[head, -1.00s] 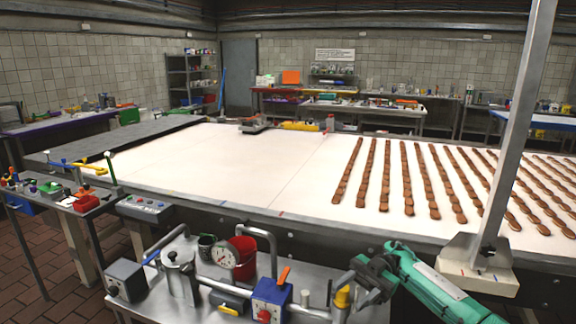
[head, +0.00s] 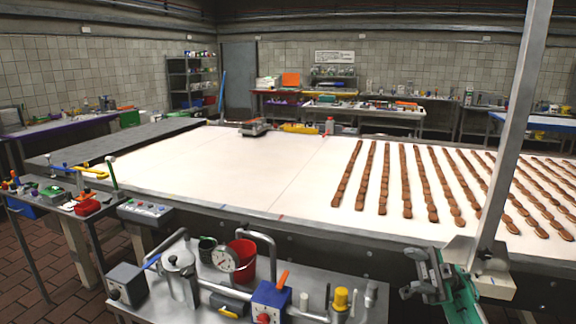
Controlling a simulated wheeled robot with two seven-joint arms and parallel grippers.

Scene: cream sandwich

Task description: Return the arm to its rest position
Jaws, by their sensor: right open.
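My right gripper (head: 420,276), dark grey on a green arm (head: 466,301), is at the lower right of the head view. It is open and nothing shows between its fingers. It is in front of the long white table's near side, to the right of the metal cart and close to the foot of a grey post. My left gripper is not in view.
The cart (head: 372,300) holds a yellow-capped fitting (head: 341,298), a blue box with an orange lever (head: 271,300), a gauge (head: 225,259) and a red bucket (head: 243,258). The post (head: 514,130) stands beside my right arm. Rows of brown biscuits (head: 386,180) lie on the white table (head: 200,170).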

